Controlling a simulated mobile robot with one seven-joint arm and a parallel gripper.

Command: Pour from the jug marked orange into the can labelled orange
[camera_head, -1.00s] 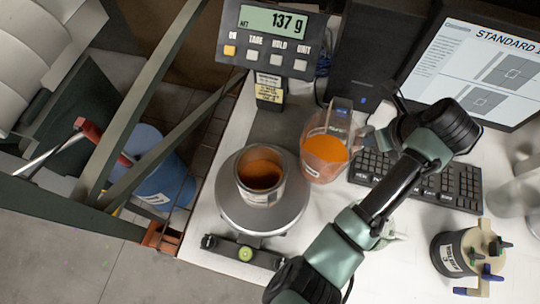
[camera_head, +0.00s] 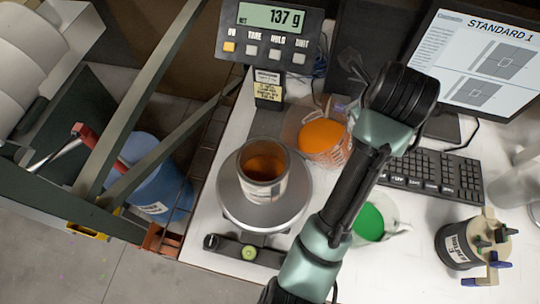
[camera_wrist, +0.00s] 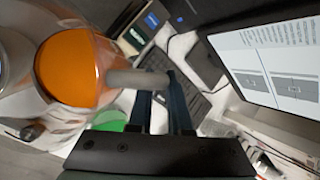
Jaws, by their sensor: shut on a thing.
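The jug with orange liquid (camera_head: 322,137) is clear and stands out behind and right of the can, apart from the can's mouth. In the wrist view the jug (camera_wrist: 78,68) is large at left, its handle running between my fingers. My gripper (camera_wrist: 160,100) is shut on that handle; in the head view my own arm hides it. The can (camera_head: 264,188) is a metal cylinder with a white label, upright on the round scale pan (camera_head: 232,205), with dark orange liquid inside. Its label is not readable. No stream of liquid shows.
The scale display (camera_head: 272,18) reads 137 g. A jug of green liquid (camera_head: 367,221) stands right of the scale, partly behind my arm. A keyboard (camera_head: 440,178), monitor (camera_head: 490,60) and dark labelled pot (camera_head: 458,245) lie to the right. A blue bucket (camera_head: 158,180) is at left, below table level.

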